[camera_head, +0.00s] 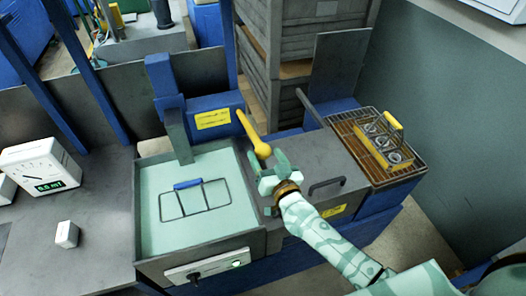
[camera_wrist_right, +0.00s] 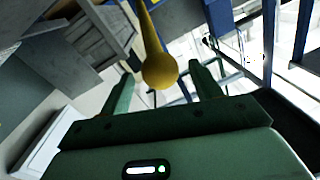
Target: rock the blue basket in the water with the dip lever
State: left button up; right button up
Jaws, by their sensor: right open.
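The blue basket (camera_head: 188,184), a thin wire frame with a blue grip, sits in the pale green water of the tank (camera_head: 149,243). The dip lever (camera_head: 252,132) is a yellow rod with a round knob, standing at the tank's right rear corner. My right gripper (camera_head: 272,172) is just in front of the knob. In the right wrist view the knob of the lever (camera_wrist_right: 160,70) lies between the open fingers of my right gripper (camera_wrist_right: 165,84), near their tips. I cannot tell whether they touch it. My left gripper is out of view.
A yellow-handled basket (camera_head: 369,155) with several rings stands on a wire rack (camera_head: 409,165) at the right. A grey lid with a dark handle (camera_head: 327,186) lies between rack and tank. A white meter (camera_head: 40,167) and a small white box (camera_head: 66,234) stand on the left bench.

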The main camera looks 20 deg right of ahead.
jog(key=shift+w+a, duration=0.15)
jog(key=shift+w, duration=1.2)
jog(key=c, duration=1.3)
jog(key=r+p, duration=0.2)
jog(key=w+r+p, duration=0.1)
jog(key=r+p, duration=0.1)
jog(key=w+r+p, duration=0.1)
jog(key=r+p, duration=0.1)
jog(key=r, duration=0.1)
jog(key=shift+w+p, duration=0.2)
jog(key=shift+p, duration=0.1)
jog(key=shift+c, duration=0.2)
jog(key=w+r+p, duration=0.1)
jog(key=r+p, duration=0.1)
jog(key=w+r+p, duration=0.1)
jog(key=w+r, duration=0.1)
jog(key=shift+w+a+r+p, duration=0.1)
jog(key=shift+w+r+p, duration=0.1)
jog(key=shift+p, duration=0.15)
